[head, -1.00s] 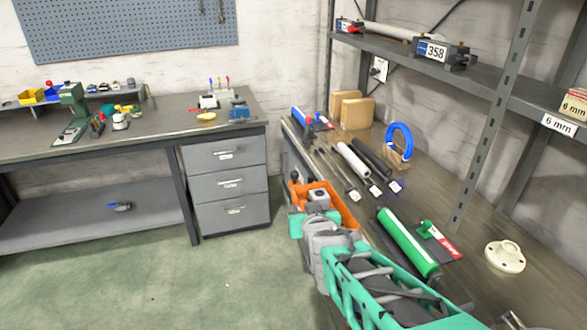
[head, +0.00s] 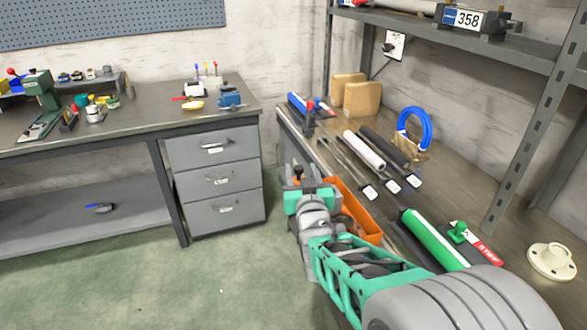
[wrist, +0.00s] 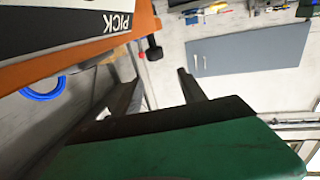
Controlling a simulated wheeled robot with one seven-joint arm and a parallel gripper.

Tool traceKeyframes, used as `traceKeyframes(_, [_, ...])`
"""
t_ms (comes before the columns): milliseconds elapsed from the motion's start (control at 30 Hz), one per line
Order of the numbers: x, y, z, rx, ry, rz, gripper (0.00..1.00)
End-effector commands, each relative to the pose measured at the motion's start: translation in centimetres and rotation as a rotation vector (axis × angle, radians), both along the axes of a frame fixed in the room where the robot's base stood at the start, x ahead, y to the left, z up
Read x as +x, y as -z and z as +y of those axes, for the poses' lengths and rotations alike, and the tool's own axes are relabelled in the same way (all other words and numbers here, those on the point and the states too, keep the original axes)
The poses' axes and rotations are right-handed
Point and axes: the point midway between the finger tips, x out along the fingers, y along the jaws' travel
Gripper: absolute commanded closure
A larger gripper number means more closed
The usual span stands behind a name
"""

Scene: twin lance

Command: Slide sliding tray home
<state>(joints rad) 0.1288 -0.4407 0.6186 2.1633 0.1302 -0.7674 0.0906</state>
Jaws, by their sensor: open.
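The orange tray (head: 360,215) sits at the left edge of the right-hand bench, partly hidden behind my arm. In the wrist view its orange edge (wrist: 90,68) crosses the upper left, with a black-and-white panel reading "PICK" (wrist: 110,22) and a black knob (wrist: 152,48) on its side. My gripper (head: 298,178) is at the tray's left end, at the bench edge. In the wrist view my gripper (wrist: 158,78) is open, its two dark fingers apart and nothing seen between them. The knob lies near the fingertips; I cannot tell whether they touch.
A shelf post (head: 530,140) rises at right. Grey drawers (head: 215,180) stand at left. The floor between is clear.

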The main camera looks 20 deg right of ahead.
Motion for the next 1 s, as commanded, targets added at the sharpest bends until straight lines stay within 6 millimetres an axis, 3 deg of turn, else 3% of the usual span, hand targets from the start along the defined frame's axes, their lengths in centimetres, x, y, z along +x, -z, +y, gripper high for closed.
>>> traceKeyframes(33, [0.0, 1.5, -0.1, 0.000, 0.002, 0.000, 0.52])
traceKeyframes(167, [0.0, 2.6, -0.4, 0.000, 0.006, 0.000, 0.52])
traceKeyframes(333, [1.3, 2.4, -0.9, -0.001, 0.010, 0.002, 0.52])
traceKeyframes(600, [6.2, 2.4, -2.0, 0.000, 0.009, 0.001, 0.52])
traceKeyframes(700, [7.2, 2.4, -2.2, -0.001, 0.008, 0.001, 0.52])
traceKeyframes(1000, [7.5, 2.3, -2.1, -0.001, 0.005, 0.000, 0.53])
